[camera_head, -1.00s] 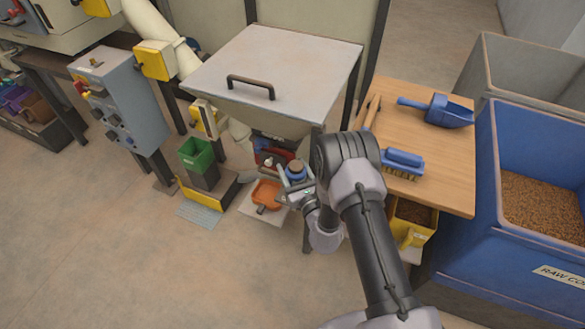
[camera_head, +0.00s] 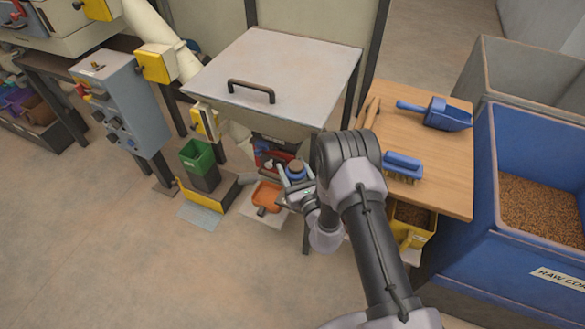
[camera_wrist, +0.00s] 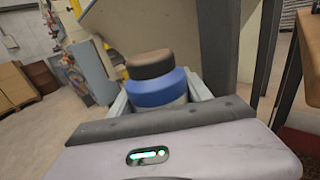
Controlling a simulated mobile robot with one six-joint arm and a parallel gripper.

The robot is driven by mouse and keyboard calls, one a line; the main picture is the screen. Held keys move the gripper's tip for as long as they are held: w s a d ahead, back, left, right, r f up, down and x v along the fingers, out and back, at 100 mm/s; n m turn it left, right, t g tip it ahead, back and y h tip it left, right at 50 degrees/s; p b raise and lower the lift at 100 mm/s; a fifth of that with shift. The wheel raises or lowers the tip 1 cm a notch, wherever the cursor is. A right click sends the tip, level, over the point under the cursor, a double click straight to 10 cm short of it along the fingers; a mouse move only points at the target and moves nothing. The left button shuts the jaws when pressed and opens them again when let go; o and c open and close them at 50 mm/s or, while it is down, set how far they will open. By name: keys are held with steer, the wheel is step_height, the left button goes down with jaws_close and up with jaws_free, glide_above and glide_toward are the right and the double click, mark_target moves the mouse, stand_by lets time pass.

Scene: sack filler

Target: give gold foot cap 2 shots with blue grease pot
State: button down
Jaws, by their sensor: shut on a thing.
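The blue grease pot (camera_wrist: 157,91) has a blue body and a dark brown top. My gripper (camera_head: 290,188) is shut on it, and the pot (camera_head: 296,169) shows upright between the jaws in the head view, below the front of the grey hopper. In the wrist view, the jaws of my gripper (camera_wrist: 160,98) flank the pot on both sides. I cannot make out a gold foot cap in either view. A red part (camera_head: 276,160) lies just behind and left of the pot, partly hidden.
An orange scoop or tray (camera_head: 266,195) lies on a pale sheet below left of my gripper. The lidded hopper (camera_head: 275,75) hangs above on dark legs. A wooden table (camera_head: 440,165) with a blue brush (camera_head: 404,162) and blue scoop (camera_head: 440,113) stands right. A green bin (camera_head: 197,157) is left.

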steer(key=shift+r, duration=0.1)
step_height(320, 180, up, 5)
steer(key=p, duration=0.3)
steer(key=shift+p, duration=0.4)
steer(key=shift+a, duration=0.1)
